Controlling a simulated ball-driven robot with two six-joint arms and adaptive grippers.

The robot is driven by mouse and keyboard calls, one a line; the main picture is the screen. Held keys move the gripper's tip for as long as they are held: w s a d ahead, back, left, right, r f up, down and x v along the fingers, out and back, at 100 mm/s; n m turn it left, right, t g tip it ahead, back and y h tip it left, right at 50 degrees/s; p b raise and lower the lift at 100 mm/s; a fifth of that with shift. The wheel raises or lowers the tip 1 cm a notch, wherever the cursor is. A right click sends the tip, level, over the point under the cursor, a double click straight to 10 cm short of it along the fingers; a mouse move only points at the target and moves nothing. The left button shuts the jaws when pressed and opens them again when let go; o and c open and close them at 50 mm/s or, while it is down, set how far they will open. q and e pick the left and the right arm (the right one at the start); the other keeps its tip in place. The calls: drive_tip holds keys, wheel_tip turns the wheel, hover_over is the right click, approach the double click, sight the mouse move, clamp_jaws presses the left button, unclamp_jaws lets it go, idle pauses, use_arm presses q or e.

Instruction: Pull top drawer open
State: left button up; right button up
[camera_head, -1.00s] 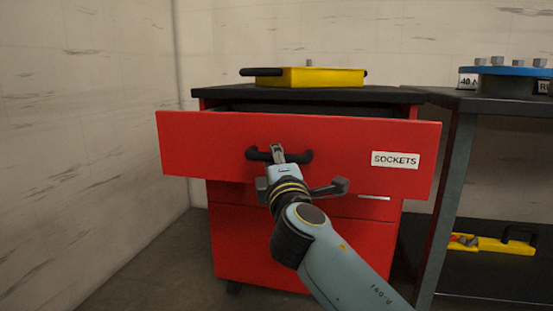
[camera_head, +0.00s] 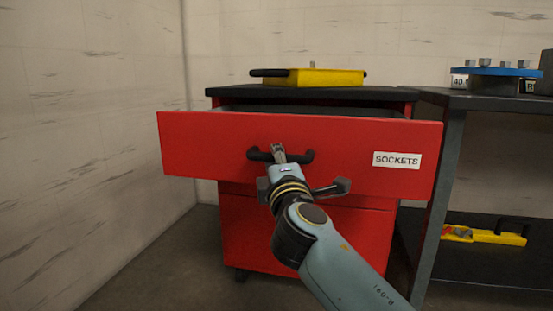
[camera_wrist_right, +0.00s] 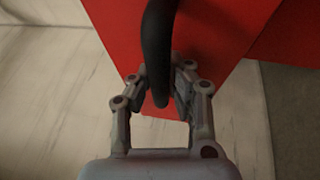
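The red top drawer (camera_head: 220,140) with a SOCKETS label (camera_head: 397,161) stands pulled well out of the red cabinet (camera_head: 310,235). A dark gap shows behind its front; its contents are hidden. Its black bar handle (camera_head: 300,157) runs across the front. My left gripper is in neither view.
A yellow case (camera_head: 325,77) lies on the black cabinet top (camera_head: 370,94). A pale wall (camera_head: 90,120) is at the left.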

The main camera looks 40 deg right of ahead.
drive_tip(key=o, duration=0.5)
drive_tip(key=v, duration=0.7)
drive_tip(key=shift+s+a, duration=0.1)
drive_tip(key=shift+s, duration=0.1)
drive_tip(key=shift+f, duration=0.1)
